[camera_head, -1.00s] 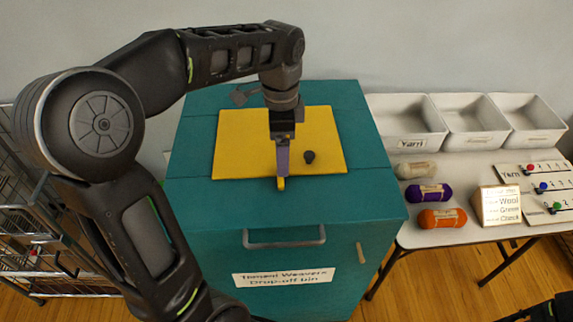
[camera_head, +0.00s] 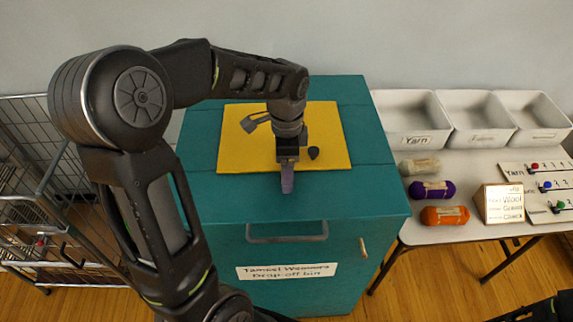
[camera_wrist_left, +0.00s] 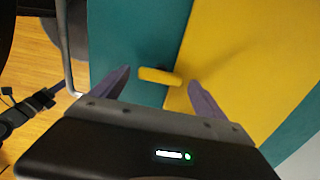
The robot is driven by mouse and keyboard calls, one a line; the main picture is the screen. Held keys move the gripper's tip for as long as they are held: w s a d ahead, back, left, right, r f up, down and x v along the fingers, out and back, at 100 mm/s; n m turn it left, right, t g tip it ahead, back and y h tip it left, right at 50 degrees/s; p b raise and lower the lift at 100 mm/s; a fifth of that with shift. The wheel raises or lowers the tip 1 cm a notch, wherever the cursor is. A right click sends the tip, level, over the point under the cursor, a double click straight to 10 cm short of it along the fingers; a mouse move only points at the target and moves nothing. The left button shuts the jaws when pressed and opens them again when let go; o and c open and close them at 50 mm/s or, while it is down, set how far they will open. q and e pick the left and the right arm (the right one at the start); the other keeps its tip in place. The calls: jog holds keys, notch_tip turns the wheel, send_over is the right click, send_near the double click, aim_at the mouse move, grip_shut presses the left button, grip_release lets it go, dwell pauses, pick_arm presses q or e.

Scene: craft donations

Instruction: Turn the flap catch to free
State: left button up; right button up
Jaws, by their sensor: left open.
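The flap catch (camera_wrist_left: 160,76) is a small yellow bar in the left wrist view. It lies across the edge between the yellow flap (camera_wrist_left: 235,60) and the teal bin top (camera_wrist_left: 120,40). My left gripper (camera_wrist_left: 158,88) is open, with one purple finger on each side of the catch and apart from it. In the head view my left gripper (camera_head: 287,185) points down at the near edge of the yellow flap (camera_head: 240,150) and hides the catch.
The teal bin (camera_head: 375,205) has a grey front handle (camera_head: 287,237) and a small tan peg (camera_head: 363,248). A white table at right holds trays (camera_head: 410,140), yarn rolls (camera_head: 445,215) and a sign (camera_head: 500,204). A wire rack (camera_head: 35,200) stands at left.

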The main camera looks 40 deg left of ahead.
pick_arm(q)
jog(key=c, duration=1.4)
